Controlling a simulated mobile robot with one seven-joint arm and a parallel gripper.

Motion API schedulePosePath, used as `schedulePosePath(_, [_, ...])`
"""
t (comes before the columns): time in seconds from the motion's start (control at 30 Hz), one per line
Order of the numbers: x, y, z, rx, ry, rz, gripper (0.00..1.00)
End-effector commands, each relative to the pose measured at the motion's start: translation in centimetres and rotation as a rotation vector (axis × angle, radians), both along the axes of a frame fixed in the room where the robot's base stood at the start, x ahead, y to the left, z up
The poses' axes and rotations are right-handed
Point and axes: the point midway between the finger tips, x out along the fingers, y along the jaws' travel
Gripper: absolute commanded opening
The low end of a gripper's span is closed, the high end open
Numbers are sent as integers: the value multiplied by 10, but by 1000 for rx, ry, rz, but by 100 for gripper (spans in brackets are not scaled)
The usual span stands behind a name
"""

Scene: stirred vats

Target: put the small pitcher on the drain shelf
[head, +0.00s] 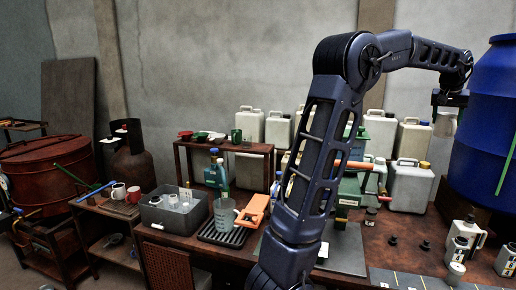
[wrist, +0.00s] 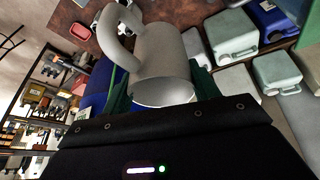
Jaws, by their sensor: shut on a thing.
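The small pitcher (wrist: 160,72), pale grey with a loop handle, fills the upper middle of the wrist view. My gripper (wrist: 162,92) is shut on it, with dark green fingers on both sides of its body. In the head view my gripper (head: 447,103) is high at the right, beside the blue vat, and part of the pitcher (head: 445,124) shows below it. A black slatted rack (head: 236,240), which may be the drain shelf, lies on the bench left of my arm. A clear measuring jug (head: 224,216) stands on it.
A grey bin (head: 160,217) stands left of the rack, and an orange tool (head: 252,212) lies right of it. A raised wooden shelf (head: 225,147) and several jerrycans (head: 410,185) stand behind. The blue vat (head: 485,125) is close at right.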

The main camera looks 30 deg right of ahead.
Motion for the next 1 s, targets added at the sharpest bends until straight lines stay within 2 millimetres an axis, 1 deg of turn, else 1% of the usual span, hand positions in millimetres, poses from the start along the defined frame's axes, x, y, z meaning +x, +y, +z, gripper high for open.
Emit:
schedulePosePath(0.03, [0, -1, 7, -2, 0, 0, 29])
schedulePosePath(0.2, [1, -1, 26, -1, 0, 1, 29])
schedulePosePath(0.47, [30, -10, 28, 0, 1, 6, 29])
schedulePosePath(0.57, [47, -15, 29, -1, 1, 10, 29])
schedulePosePath(0.67, [69, -20, 31, -2, 1, 15, 29])
schedulePosePath(0.77, [97, -25, 33, 0, 1, 20, 29])
schedulePosePath(0.87, [130, -30, 35, -1, 1, 26, 29])
schedulePosePath(1.0, [181, -33, 38, -1, 1, 34, 29])
